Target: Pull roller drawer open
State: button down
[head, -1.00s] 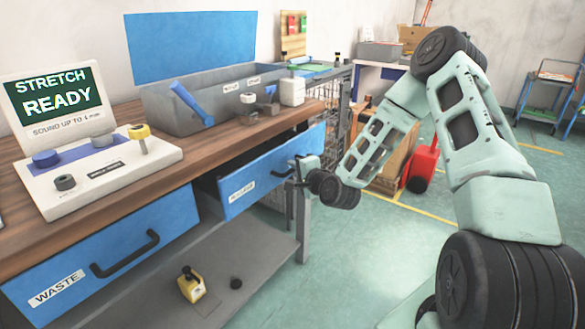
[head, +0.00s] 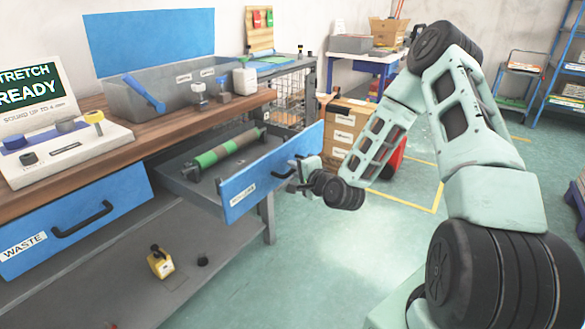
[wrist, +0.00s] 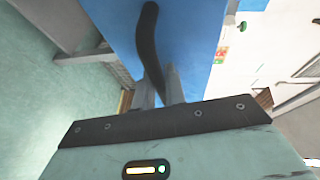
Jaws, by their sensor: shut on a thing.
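The roller drawer (head: 250,188) has a blue front with a white label and stands well out from under the bench top. A green and brown roller (head: 224,149) lies inside it toward the back. My gripper (head: 296,174) is at the drawer's dark handle (head: 283,171), on the right part of the blue front. In the wrist view my gripper (wrist: 159,88) has its fingers closed about the lower end of the black curved handle (wrist: 147,32). The exact contact is partly hidden by the gripper body.
The shut waste drawer (head: 75,226) is at the left. A yellow bottle (head: 160,263) stands on the lower shelf (head: 130,285). The green floor (head: 330,265) before the drawer is clear.

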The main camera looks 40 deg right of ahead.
jog(key=shift+s, duration=0.1)
jog(key=c, duration=1.5)
grip_release()
jog(key=shift+o, duration=0.2)
jog(key=s+r+p, duration=0.3)
jog(key=s+p, duration=0.9)
jog(key=s, duration=0.5)
jog(key=shift+a, duration=0.45)
